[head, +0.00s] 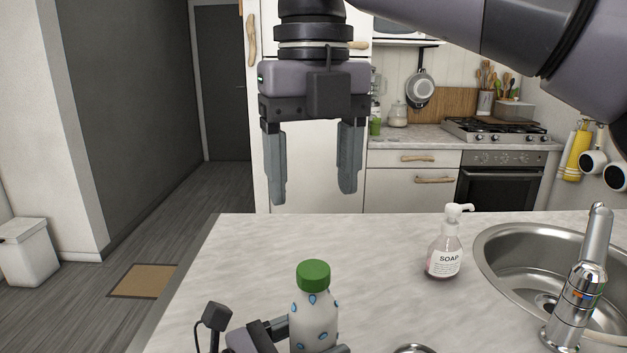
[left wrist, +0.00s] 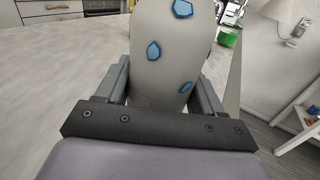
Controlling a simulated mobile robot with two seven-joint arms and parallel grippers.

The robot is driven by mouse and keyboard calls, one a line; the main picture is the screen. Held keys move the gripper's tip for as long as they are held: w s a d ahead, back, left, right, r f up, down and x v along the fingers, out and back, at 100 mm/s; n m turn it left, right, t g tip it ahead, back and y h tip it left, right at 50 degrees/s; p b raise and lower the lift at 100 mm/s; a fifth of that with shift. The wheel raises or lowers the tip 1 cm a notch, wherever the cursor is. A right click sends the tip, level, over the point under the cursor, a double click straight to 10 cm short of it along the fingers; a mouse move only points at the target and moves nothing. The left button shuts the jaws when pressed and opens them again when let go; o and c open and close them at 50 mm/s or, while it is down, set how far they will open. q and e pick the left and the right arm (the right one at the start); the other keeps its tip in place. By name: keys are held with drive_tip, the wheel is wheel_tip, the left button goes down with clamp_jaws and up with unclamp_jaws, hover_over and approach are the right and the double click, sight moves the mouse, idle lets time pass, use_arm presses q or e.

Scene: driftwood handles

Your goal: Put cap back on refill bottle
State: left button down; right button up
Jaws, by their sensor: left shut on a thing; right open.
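The refill bottle (head: 313,322) is pale with blue gem-like spots and stands upright at the bottom of the head view. A green cap (head: 313,275) sits on its top; I cannot tell whether it is tightened. My left gripper (head: 318,348) is shut on the bottle's body, low down. In the left wrist view the bottle (left wrist: 170,55) fills the space between the fingers, and its top is out of frame. My right gripper (head: 312,196) is open and empty, pointing down, above and apart from the cap.
A soap dispenser (head: 444,248) stands on the pale counter (head: 250,260), right of the bottle. Beyond it are a round steel sink (head: 500,262) and a tap (head: 581,290). A metal rim (head: 413,349) shows at the bottom edge. The counter left of the bottle is clear.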

sight(293, 350)
drive_tip(key=shift+r, duration=0.65)
use_arm(q)
drive_tip(key=shift+c, duration=0.3)
unclamp_jaws()
drive_tip(key=b+v, duration=0.1)
drive_tip(key=v, duration=0.4)
drive_tip(key=shift+s+a+f, duration=0.1)
drive_tip(key=shift+s+a, duration=0.05)
drive_tip(key=shift+a, duration=0.1)
drive_tip(key=shift+b+v, duration=0.45)
drive_tip(key=shift+v, duration=0.35)
use_arm(e)
drive_tip(key=shift+f, duration=0.95)
